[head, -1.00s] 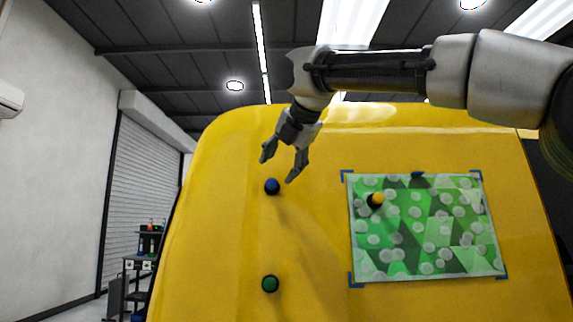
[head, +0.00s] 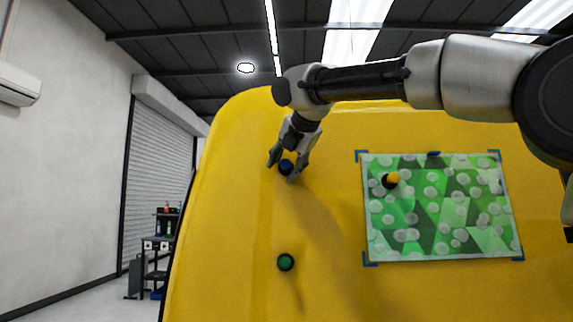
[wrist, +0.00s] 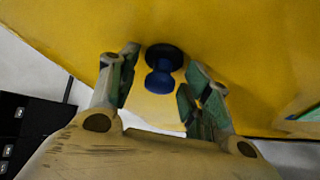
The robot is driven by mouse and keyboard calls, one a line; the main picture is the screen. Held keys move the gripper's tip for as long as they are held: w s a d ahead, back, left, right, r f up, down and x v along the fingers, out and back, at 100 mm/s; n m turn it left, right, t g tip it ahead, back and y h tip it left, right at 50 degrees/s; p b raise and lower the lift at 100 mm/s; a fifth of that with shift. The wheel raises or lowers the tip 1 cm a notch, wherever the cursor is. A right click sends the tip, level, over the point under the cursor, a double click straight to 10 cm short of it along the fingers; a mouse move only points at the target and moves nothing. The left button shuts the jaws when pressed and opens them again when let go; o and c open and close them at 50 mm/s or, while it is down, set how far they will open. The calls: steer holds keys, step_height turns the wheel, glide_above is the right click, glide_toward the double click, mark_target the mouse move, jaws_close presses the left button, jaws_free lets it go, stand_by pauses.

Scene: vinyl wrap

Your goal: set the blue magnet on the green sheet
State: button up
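The blue magnet (head: 286,167) is stuck on the yellow panel, left of the green sheet. In the wrist view the blue magnet (wrist: 160,72) stands out from the panel, between and just beyond my fingertips. My gripper (head: 287,170) is open around it in the head view; the fingers (wrist: 155,85) show a gap on both sides of the magnet. The green patterned sheet (head: 440,215) lies flat on the panel at the right, inside blue corner marks. A yellow and black magnet (head: 391,180) sits on its upper left, and a dark blue magnet (head: 433,154) at its top edge.
A green magnet (head: 286,262) is on the yellow panel (head: 230,230) below the blue one. The panel between the blue magnet and the sheet is bare. A cart with bottles (head: 160,245) stands far off at the left.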

steer(key=c, duration=0.7)
steer(key=shift+s+r, duration=0.15)
steer(key=shift+s, duration=0.55)
steer(key=shift+s+a+r, duration=0.1)
steer(key=shift+s+r, duration=0.1)
steer(key=shift+s, duration=0.9)
steer(key=shift+s+d+r, duration=0.1)
steer(key=shift+s+r, duration=0.1)
steer(key=shift+s, duration=0.95)
steer(key=shift+s+a+r, duration=0.1)
steer(key=shift+s+r, duration=0.1)
steer(key=shift+s, duration=0.9)
